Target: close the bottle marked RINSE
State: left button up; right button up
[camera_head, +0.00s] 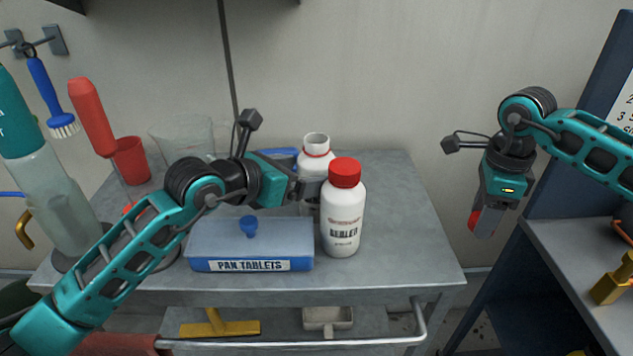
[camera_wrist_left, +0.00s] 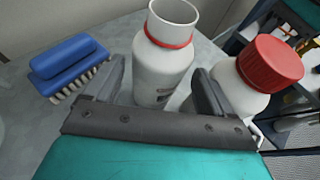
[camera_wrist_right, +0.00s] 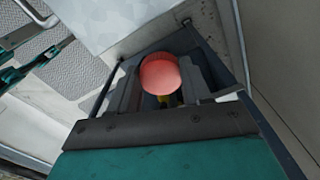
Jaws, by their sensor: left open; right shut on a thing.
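An uncapped white bottle (camera_head: 316,144) with a red neck ring stands on the grey cart top. Its label is mostly hidden, so I cannot read whether it says RINSE. In the left wrist view the open bottle (camera_wrist_left: 163,62) stands between the fingers of my left gripper (camera_wrist_left: 160,88), which is open around it. My left gripper (camera_head: 303,188) also shows in the head view, partly behind the capped bottle. My right gripper (camera_head: 482,218) is shut on a red cap (camera_wrist_right: 160,74), held in the air right of the cart.
A white bottle (camera_head: 343,215) with a red cap, its label seeming to read SEALER, stands in front of the open one. A blue PAN TABLETS box (camera_head: 252,238) lies beside it. A blue brush (camera_wrist_left: 70,66) lies behind. The cart's right side is clear.

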pick_arm(q)
jog(key=shift+x, duration=1.25)
jog(key=c, duration=0.9)
